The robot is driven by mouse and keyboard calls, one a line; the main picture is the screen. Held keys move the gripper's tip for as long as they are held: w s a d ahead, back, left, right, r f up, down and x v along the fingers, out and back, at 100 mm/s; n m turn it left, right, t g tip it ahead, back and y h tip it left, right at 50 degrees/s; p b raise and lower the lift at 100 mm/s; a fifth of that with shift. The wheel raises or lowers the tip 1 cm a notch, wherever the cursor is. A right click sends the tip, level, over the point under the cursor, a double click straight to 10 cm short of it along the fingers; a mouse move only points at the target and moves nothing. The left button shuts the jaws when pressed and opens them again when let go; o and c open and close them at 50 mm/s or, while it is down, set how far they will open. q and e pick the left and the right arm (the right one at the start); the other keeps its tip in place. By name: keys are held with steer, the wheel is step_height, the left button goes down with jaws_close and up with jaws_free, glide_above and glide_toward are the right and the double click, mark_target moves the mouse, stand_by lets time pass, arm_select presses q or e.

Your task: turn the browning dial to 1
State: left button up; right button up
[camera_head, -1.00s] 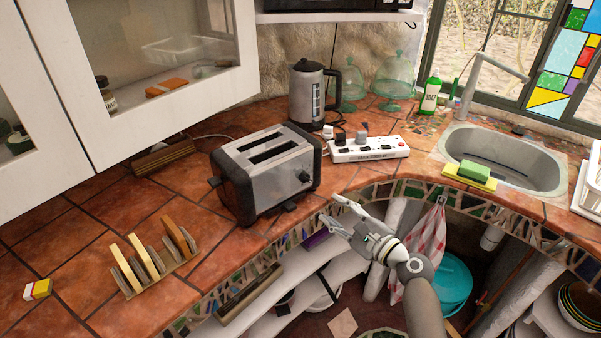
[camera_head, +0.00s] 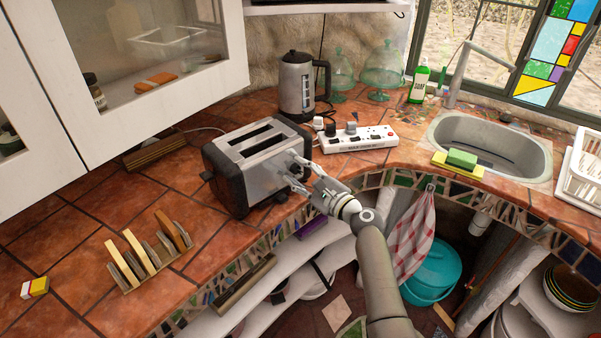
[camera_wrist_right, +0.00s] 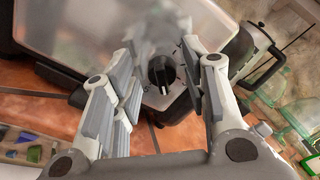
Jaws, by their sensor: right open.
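The toaster (camera_head: 257,148) is a silver and black two-slot box on the tiled counter, with its slots empty. Its browning dial is a black knob (camera_wrist_right: 161,71) on the silver end panel, with a pale pointer line. My right gripper (camera_head: 292,174) is at that end of the toaster and hides the dial in the head view. In the right wrist view my right gripper (camera_wrist_right: 160,80) is open, with its fingers on either side of the dial. I cannot tell whether a finger touches it. Dial markings are too small to read. My left gripper is not in view.
A white power strip (camera_head: 358,139) with plugs lies right of the toaster, and a kettle (camera_head: 297,85) stands behind. A toast rack (camera_head: 150,255) with bread is at the front left. The counter edge (camera_head: 285,222) passes below my right gripper.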

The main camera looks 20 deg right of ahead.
steer(key=c, duration=0.9)
steer(key=shift+f, duration=0.1)
